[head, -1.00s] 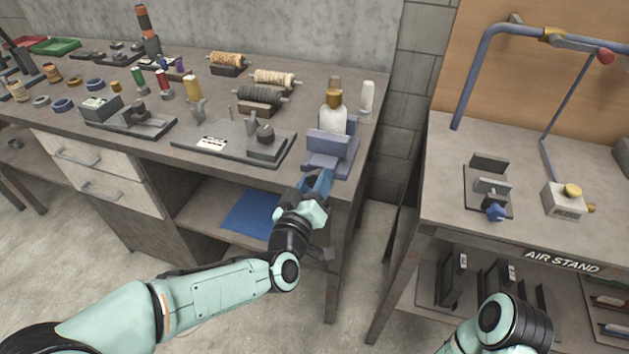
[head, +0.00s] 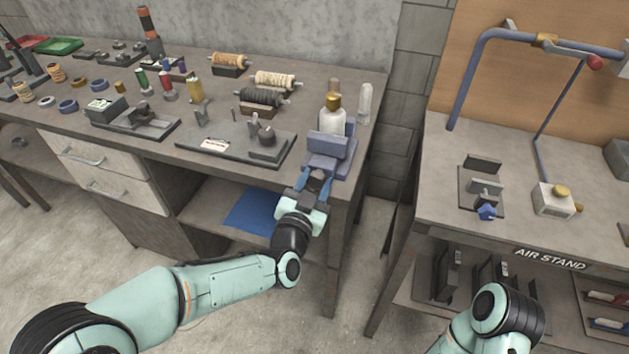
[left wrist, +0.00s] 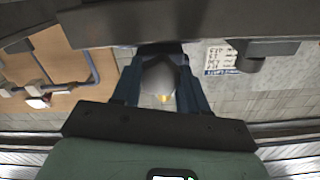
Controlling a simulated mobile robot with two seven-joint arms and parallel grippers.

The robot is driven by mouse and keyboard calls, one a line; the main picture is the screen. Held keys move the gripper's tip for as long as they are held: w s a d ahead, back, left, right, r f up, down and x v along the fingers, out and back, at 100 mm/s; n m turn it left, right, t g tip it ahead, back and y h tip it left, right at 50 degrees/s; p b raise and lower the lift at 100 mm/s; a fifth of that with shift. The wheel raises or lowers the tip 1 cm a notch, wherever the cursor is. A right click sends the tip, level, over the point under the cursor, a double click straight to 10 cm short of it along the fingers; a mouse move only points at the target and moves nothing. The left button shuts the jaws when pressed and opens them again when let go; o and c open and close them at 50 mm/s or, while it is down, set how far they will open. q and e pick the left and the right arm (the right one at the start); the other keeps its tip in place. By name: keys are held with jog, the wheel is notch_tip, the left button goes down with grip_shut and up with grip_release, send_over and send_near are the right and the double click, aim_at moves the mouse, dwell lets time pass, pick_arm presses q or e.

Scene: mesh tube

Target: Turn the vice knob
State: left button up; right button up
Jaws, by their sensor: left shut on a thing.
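The blue-violet vice (head: 328,146) stands at the front right corner of the workbench. A white bottle (head: 332,121) with a gold cap stands upright at it. My left gripper (head: 316,182) is at the vice's front side, its blue fingers on either side of the dark grey vice knob (head: 318,179). The fingers are shut on the knob. In the left wrist view the grey rounded knob (left wrist: 160,76) sits between the two dark fingers of the left gripper (left wrist: 160,88). Part of the knob is hidden by the fingers. My right gripper is out of view.
The workbench (head: 375,82) holds spools, coloured bottles and a black fixture plate (head: 205,143) left of the vice. A clear bottle (head: 364,103) stands behind it. The air stand table (head: 420,185) is across a gap to the right, with a small blue-knobbed fixture (head: 487,211).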

pick_arm(q)
jog(key=shift+m, duration=0.6)
jog(key=o, duration=1.1)
jog(key=shift+c, duration=0.2)
jog(key=shift+s, duration=0.1)
jog(key=v, duration=1.3)
jog(key=shift+p, duration=0.4)
jog(key=shift+s, duration=0.1)
